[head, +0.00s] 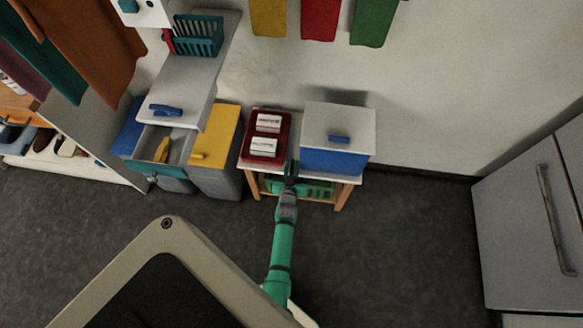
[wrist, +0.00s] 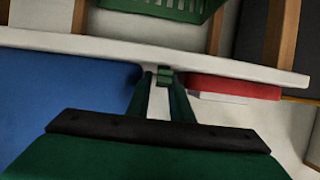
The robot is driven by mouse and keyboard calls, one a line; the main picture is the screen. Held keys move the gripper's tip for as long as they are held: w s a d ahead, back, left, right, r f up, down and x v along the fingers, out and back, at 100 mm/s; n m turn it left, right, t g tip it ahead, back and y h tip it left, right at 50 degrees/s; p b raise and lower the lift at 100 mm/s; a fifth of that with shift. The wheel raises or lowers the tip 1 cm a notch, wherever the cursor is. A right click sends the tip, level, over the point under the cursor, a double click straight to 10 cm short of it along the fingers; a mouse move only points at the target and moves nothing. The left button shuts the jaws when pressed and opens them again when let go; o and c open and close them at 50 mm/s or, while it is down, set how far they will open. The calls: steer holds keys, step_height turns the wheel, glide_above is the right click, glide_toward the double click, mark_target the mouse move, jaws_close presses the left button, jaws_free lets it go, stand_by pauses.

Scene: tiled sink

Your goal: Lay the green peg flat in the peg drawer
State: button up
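My gripper (head: 290,170) is at the front edge of the small white-topped table, between a red tray and a blue box. In the wrist view its two dark green fingers (wrist: 165,88) close in on a small green piece (wrist: 164,76) at their tips, which looks like the end of the green peg. The rest of the peg is hidden or too small to make out. No drawer is marked as the peg drawer. An open compartment (head: 178,132) at the left holds a yellow item (head: 162,150).
The red tray (head: 283,156) holds two white labelled boxes. The blue box (head: 327,162) has a white lid with a blue handle. A green basket (wrist: 150,8) sits on the shelf below the tabletop (wrist: 230,70). A yellow-topped bin (head: 222,135) stands left. Floor is clear to the right.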

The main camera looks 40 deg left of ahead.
mark_target(292, 165)
steer(key=shift+r, duration=0.15)
steer(key=shift+s+d+r, duration=0.2)
steer(key=shift+s+r, duration=0.05)
steer(key=shift+s, duration=0.5)
steer(key=shift+v, duration=0.8)
steer(key=v, duration=0.9)
steer(key=shift+w+d, duration=0.2)
